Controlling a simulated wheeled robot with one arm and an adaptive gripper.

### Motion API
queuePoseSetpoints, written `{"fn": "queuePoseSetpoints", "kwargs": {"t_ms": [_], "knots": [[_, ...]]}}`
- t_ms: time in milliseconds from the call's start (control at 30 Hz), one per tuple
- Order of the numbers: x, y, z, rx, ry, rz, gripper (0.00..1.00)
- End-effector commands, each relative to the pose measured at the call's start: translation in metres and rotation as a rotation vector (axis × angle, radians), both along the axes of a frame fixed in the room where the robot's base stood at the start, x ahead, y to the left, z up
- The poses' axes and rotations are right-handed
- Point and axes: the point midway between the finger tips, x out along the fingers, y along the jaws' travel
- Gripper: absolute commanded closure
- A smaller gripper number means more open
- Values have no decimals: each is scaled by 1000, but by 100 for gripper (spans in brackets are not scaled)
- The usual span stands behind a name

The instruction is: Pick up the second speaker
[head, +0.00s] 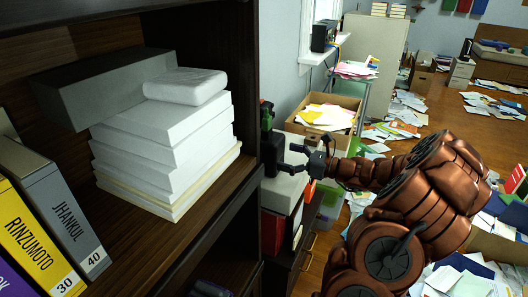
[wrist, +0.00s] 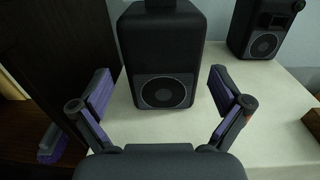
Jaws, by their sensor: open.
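In the wrist view a black speaker (wrist: 162,62) with a round cone stands upright on a white surface (wrist: 270,125), straight ahead between my fingers. A second black speaker (wrist: 264,32) stands farther back at the right, with a small dark object on top. My gripper (wrist: 162,92) is open and empty, its purple-padded fingers spread on either side of the nearer speaker's front, apart from it. In the head view my gripper (head: 290,170) reaches left beside a dark speaker (head: 271,152) at the shelf's edge; the shelf partly hides it.
A dark bookshelf (head: 240,210) with stacked paper (head: 170,145) and binders (head: 60,215) stands at the left. A cardboard box of papers (head: 325,120) is behind my gripper. Loose papers cover much of the floor. A dark panel (wrist: 60,50) stands close at the left in the wrist view.

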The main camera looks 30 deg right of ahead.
Motion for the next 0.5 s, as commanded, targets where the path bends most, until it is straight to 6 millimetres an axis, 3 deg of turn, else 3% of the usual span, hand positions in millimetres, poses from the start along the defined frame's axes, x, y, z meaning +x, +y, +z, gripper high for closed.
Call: {"fn": "queuePoseSetpoints", "kwargs": {"t_ms": [500], "knots": [[48,28,-6,-2,1,2,0]]}}
